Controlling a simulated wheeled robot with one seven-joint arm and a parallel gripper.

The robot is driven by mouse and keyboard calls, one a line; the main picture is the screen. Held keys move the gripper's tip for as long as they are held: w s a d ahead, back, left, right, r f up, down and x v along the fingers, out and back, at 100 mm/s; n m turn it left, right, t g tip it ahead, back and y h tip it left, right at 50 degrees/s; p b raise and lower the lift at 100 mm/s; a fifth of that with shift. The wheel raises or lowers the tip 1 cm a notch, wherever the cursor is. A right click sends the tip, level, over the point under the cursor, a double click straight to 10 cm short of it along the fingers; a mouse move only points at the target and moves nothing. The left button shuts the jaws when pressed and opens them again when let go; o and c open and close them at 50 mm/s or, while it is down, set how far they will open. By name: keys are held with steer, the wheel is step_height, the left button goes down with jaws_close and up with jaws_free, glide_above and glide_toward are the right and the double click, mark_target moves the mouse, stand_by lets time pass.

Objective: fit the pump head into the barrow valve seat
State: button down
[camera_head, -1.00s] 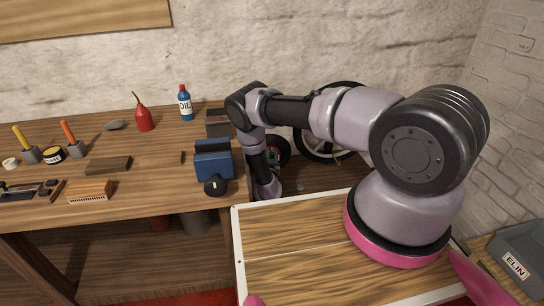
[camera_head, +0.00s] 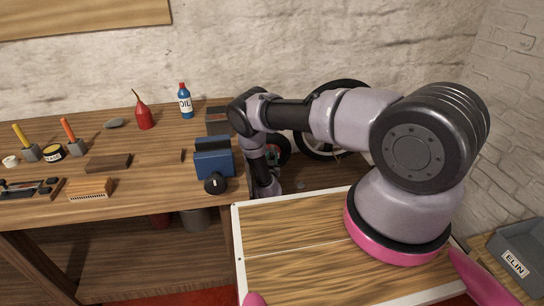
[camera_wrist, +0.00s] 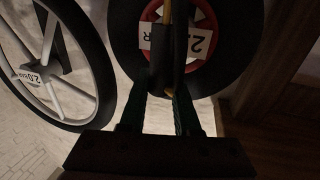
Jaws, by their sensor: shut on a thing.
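In the wrist view my gripper (camera_wrist: 163,98) is shut on a dark, narrow piece that I take for the pump head (camera_wrist: 160,68), with a yellowish strip along it. It lies in front of a black barrow tyre (camera_wrist: 235,62) with a red hub (camera_wrist: 201,18) and a white pressure label. The valve seat cannot be made out; the held piece and shadow cover that area. I cannot tell whether the piece touches the wheel. In the head view the small wheel (camera_head: 285,150) shows partly behind my arm, and my gripper's tips are not clear.
A spoked wheel (camera_wrist: 75,50) stands left in the wrist view, beside the barrow wheel. In the head view, the workbench (camera_head: 140,190) holds a blue vise (camera_head: 213,160), an oil bottle (camera_head: 186,103) and tools. A grey ELIN bin (camera_head: 520,250) is at the lower right.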

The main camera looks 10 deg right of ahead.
steer(key=shift+f, duration=1.05)
steer(key=c, duration=0.5)
jaws_free()
steer(key=shift+c, duration=0.2)
steer(key=shift+r, duration=0.1)
